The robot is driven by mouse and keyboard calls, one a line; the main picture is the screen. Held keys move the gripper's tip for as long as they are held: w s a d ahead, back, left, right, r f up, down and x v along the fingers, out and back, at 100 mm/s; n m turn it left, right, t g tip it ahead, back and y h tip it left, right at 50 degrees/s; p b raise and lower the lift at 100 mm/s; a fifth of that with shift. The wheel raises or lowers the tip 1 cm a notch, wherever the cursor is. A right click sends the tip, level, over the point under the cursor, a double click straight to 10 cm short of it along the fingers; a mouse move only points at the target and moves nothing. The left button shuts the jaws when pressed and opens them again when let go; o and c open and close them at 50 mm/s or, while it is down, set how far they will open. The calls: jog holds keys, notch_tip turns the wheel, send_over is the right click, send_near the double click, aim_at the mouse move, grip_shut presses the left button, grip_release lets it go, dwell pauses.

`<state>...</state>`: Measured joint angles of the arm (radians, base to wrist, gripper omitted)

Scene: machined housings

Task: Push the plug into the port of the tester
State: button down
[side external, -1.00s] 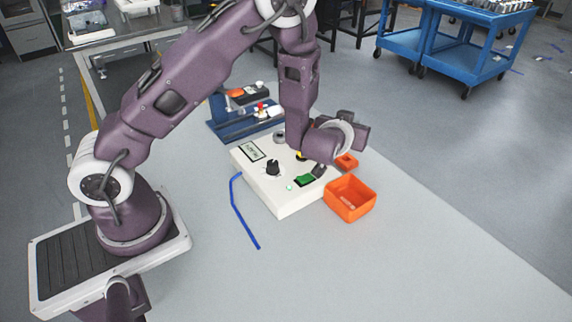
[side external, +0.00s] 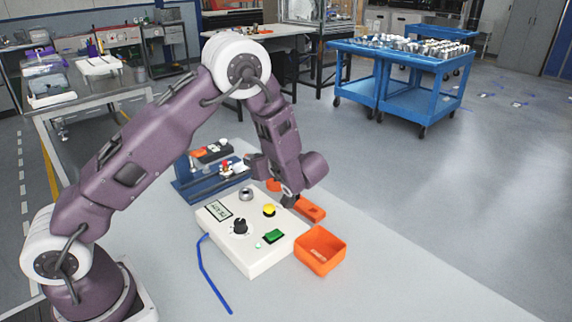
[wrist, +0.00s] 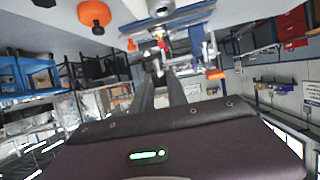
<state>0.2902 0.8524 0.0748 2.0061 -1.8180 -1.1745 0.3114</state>
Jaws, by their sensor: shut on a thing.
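The tester (side external: 243,249) is a white box on the table with a display, a black dial, a yellow button, a green switch and a round metal socket (side external: 246,194), which looks like the port. My gripper (side external: 250,160) is behind and above the tester, turned sideways, apart from the socket. In the wrist view the two long dark fingers of my gripper (wrist: 160,76) lie close together. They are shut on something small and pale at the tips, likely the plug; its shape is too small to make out. A blue cable (side external: 212,277) lies left of the tester.
A blue fixture (side external: 203,184) with small parts stands behind the tester. The table right of the bin is clear. Blue carts (side external: 400,95) stand far off.

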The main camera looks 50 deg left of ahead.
jog(key=shift+s+a+f+n+g, duration=0.1)
jog(key=shift+s+f+n+g, duration=0.05)
jog(key=shift+s+n+g, duration=0.35)
jog(key=shift+s+a+f+n+g, duration=0.1)
jog(key=shift+s+n+g, duration=0.15)
jog(key=shift+s, duration=0.35)
jog(key=shift+d+f, duration=0.1)
jog(key=shift+f, duration=2.35)
jog(key=shift+f, duration=1.45)
dwell(0.3)
jog(key=c, duration=1.2)
grip_release()
jog(key=shift+c, duration=0.2)
jog(key=o, duration=0.5)
